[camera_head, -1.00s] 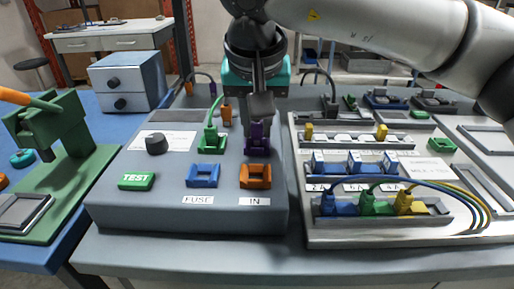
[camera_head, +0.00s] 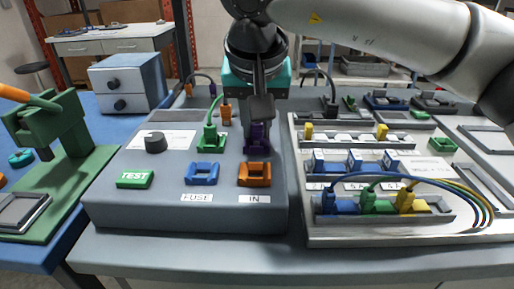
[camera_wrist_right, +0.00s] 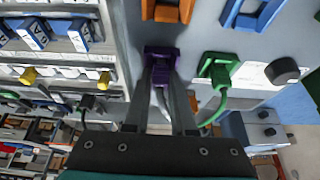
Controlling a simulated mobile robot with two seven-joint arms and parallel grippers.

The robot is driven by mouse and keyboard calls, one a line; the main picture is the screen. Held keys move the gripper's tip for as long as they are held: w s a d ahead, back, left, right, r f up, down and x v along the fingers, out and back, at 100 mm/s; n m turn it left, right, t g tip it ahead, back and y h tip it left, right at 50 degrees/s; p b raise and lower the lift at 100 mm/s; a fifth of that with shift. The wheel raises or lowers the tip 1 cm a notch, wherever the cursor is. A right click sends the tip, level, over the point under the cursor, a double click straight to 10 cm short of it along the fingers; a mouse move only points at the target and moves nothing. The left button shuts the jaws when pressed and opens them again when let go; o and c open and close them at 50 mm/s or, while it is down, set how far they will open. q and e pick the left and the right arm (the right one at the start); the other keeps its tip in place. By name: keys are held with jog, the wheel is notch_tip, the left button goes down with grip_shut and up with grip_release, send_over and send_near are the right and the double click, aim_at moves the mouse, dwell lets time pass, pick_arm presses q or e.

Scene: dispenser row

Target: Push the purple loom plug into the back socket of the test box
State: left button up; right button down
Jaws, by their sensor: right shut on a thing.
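The purple loom plug (camera_head: 257,134) is at the back right of the grey test box (camera_head: 140,212), behind the orange IN socket. My right gripper (camera_head: 261,112) comes down from above and is shut on the plug. In the right wrist view the plug (camera_wrist_right: 161,72) sits between the two fingertips (camera_wrist_right: 163,84), at the purple back socket (camera_wrist_right: 160,50). The fingers and plug hide much of that socket, so I cannot tell how deep the plug sits. My left gripper is out of view.
A green plug (camera_head: 209,136) with its cable stands left of the purple one. The blue FUSE socket (camera_head: 202,173) and orange IN socket (camera_head: 254,174) are in front. A light panel (camera_head: 330,233) with several cabled plugs is close on the right.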

jog(key=shift+s+f, duration=0.3)
jog(key=shift+f, duration=0.65)
jog(key=c, duration=0.8)
grip_release()
jog(key=shift+a, duration=0.1)
jog(key=shift+o, duration=0.2)
jog(key=r+p, duration=0.1)
jog(key=r, duration=0.1)
jog(key=r+p, duration=0.4)
jog(key=shift+w+r, duration=0.2)
jog(key=shift+w, duration=0.1)
jog(key=shift+r, duration=0.1)
